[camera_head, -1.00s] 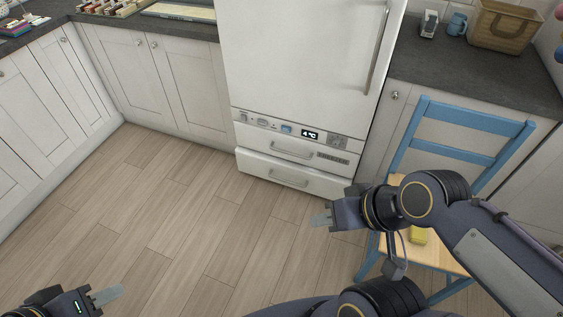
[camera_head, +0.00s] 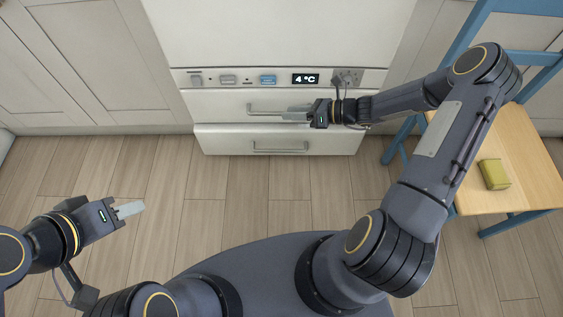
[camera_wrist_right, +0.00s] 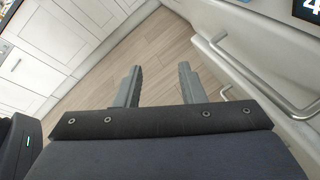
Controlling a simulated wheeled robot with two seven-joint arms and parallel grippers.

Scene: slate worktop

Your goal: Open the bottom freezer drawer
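The white fridge's bottom freezer drawer (camera_head: 225,142) is low in the head view, with a metal bar handle (camera_head: 280,151). Its front looks set a little forward of the upper drawer (camera_head: 215,103); I cannot tell whether it is ajar. The lower handle also shows in the right wrist view (camera_wrist_right: 219,52). My right gripper (camera_head: 290,114) overlaps the upper handle (camera_head: 262,110) in the head view. In the right wrist view its fingers (camera_wrist_right: 157,70) are apart and empty, with both handles to their right. My left gripper (camera_head: 138,209) is over the floor at left; its finger gap is hidden.
A blue chair (camera_head: 505,150) with a wooden seat stands at right, holding a yellow-green object (camera_head: 494,174). A control panel with a 4 °C display (camera_head: 305,79) is above the drawers. White cabinets (camera_head: 60,70) line the left. The floor (camera_head: 230,200) before the drawers is clear.

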